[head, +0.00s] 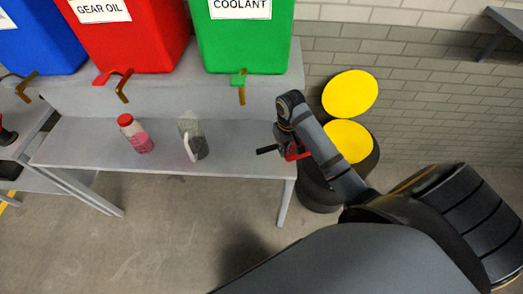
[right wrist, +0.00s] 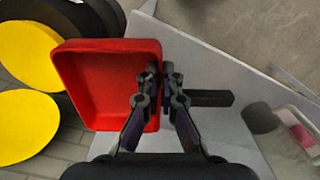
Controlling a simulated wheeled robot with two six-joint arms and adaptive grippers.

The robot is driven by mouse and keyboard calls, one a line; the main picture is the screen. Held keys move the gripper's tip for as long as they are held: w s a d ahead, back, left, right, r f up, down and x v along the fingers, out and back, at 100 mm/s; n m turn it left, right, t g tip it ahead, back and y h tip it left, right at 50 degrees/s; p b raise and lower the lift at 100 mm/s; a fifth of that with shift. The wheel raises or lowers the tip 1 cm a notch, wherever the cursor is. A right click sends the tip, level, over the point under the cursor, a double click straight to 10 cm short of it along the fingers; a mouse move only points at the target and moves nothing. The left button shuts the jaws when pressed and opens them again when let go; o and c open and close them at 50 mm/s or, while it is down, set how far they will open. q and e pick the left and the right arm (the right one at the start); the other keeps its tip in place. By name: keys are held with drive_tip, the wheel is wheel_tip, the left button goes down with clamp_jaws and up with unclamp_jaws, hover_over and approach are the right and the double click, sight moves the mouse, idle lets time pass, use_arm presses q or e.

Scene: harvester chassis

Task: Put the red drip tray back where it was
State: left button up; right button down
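The red drip tray (right wrist: 105,80) is a shallow square tray, open side towards the right wrist camera. My right gripper (right wrist: 160,85) is shut on one wall of it, with one finger inside and one outside. A dark bar (right wrist: 210,98) sticks out on the side away from the tray; I cannot tell what it belongs to. In the head view only a small red part of the tray (head: 295,151) shows beside my right gripper (head: 284,147), at the right end of the grey bench (head: 90,150). My left gripper is not in view.
Blue, red "GEAR OIL" (head: 125,45) and green "COOLANT" (head: 243,42) containers with taps stand on the upper shelf. A red-capped bottle (head: 135,133) and a clear jug (head: 193,138) stand below. Yellow-topped drums (head: 349,142) stand right of the bench, close to my right arm.

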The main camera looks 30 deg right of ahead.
drive_tip(key=w+a+f, duration=0.1)
drive_tip(key=w+f, duration=0.1)
drive_tip(key=w, duration=0.1)
drive_tip(key=w+a+f, duration=0.2)
drive_tip(key=w, duration=0.1)
drive_tip(key=w+a+f+p, duration=0.1)
drive_tip(key=w+a+f, duration=0.1)
drive_tip(key=w+f, duration=0.1)
drive_tip(key=shift+f, duration=0.1)
drive_tip(key=shift+w+f, duration=0.2)
drive_tip(key=shift+f, duration=0.15)
drive_tip(key=shift+w+a+f, duration=0.1)
drive_tip(key=shift+f, duration=0.05)
wheel_tip(320, 180, down, 2)
drive_tip(key=shift+w+a+f, duration=0.1)
drive_tip(key=shift+a+f, duration=0.05)
drive_tip(key=shift+f, duration=0.6)
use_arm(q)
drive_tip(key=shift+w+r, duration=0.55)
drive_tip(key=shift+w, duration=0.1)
